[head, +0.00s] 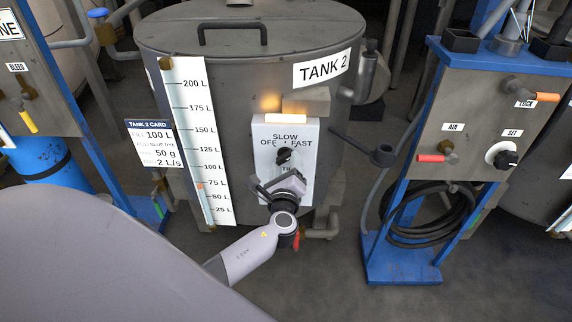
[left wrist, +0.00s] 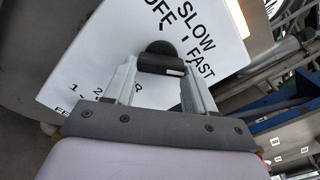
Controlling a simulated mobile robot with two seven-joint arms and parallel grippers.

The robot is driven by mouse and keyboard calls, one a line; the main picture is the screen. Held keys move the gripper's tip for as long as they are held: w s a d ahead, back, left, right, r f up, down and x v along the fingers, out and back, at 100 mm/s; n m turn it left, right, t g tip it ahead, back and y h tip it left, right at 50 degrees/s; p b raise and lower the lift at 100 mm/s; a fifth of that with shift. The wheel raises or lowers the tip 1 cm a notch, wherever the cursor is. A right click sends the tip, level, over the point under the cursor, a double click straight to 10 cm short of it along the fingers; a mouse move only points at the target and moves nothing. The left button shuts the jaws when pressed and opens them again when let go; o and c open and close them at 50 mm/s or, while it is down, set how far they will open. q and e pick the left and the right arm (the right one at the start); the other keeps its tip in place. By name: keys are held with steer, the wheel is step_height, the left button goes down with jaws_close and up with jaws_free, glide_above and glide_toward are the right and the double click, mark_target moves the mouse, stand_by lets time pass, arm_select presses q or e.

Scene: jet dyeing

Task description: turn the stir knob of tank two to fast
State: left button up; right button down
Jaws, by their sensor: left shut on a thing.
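Tank two (head: 225,130) is a grey drum with a "TANK 2" label in the head view. Its white control panel (head: 301,131) carries the words OFF, SLOW and FAST around the black stir knob (head: 284,155). My left gripper (head: 282,171) is at the knob, in front of the panel. In the left wrist view, the knob (left wrist: 158,55) sits between the fingertips of the gripper (left wrist: 162,68), which is shut on it. The white mark on its bar is at the end near the word FAST. My fingers hide part of the lower panel. My right gripper is out of view.
A level scale (head: 195,130) and a tank card (head: 155,144) are to the left. A blue stand (head: 400,275) with valves and a coiled hose (head: 425,215) is to the right. A pipe arm (head: 383,155) juts out between.

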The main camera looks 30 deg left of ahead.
arm_select(q)
steer(key=shift+r, duration=0.1)
steer(key=o, duration=1)
steer(key=shift+o, duration=0.2)
steer(key=shift+s, duration=0.1)
steer(key=v, duration=0.7)
steer(key=shift+p, duration=0.3)
